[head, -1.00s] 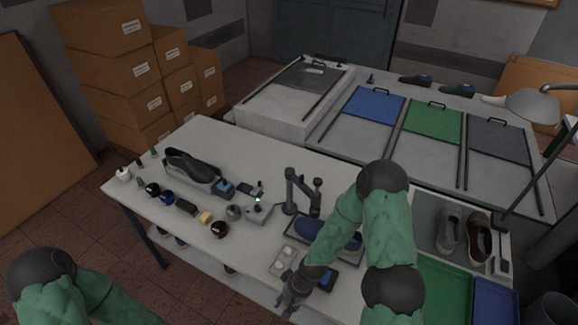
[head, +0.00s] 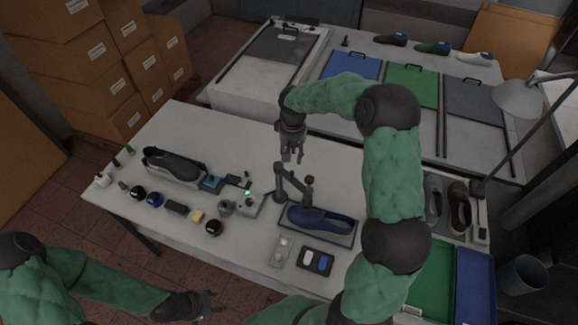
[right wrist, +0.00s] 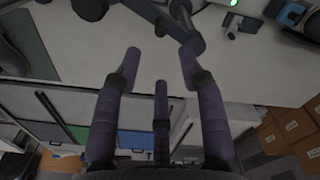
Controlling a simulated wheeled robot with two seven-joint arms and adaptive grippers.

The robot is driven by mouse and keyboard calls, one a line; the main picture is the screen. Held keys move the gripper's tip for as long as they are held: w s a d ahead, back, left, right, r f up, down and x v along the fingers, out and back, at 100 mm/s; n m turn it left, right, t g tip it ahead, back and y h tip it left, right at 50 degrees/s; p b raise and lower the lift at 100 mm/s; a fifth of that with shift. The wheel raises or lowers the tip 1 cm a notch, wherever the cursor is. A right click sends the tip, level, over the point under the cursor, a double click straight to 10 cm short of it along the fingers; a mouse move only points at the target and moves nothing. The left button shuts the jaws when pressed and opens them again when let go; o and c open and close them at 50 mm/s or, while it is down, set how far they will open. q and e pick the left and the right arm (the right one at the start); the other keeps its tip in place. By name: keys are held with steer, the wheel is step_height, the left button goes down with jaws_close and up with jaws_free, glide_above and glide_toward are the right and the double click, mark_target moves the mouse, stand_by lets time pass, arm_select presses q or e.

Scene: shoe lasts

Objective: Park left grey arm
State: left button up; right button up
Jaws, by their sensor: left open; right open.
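A dark grey jointed arm (head: 292,180) stands on the white table (head: 250,150), on the left of a dark tray (head: 345,238) holding a blue shoe (head: 320,220). The arm reaches from a post toward a second upright part. It also shows at the top of the right wrist view (right wrist: 182,28). My right gripper (head: 292,156) is open and empty, above the table behind the grey arm; its spread fingers (right wrist: 160,60) point toward the arm. I cannot tell whether they touch. My left gripper (head: 212,306) is open and empty near the bottom edge, before the table.
A small grey device with a green light (head: 247,200) stands left of the grey arm. A dark shoe (head: 175,165) and several small pots line the table's left part. Lidded bins (head: 410,125) stand behind.

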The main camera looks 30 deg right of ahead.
mark_target(292, 172)
step_height(292, 172, down, 10)
steer(key=shift+f+p, duration=0.1)
steer(key=shift+p, duration=0.75)
jaws_close()
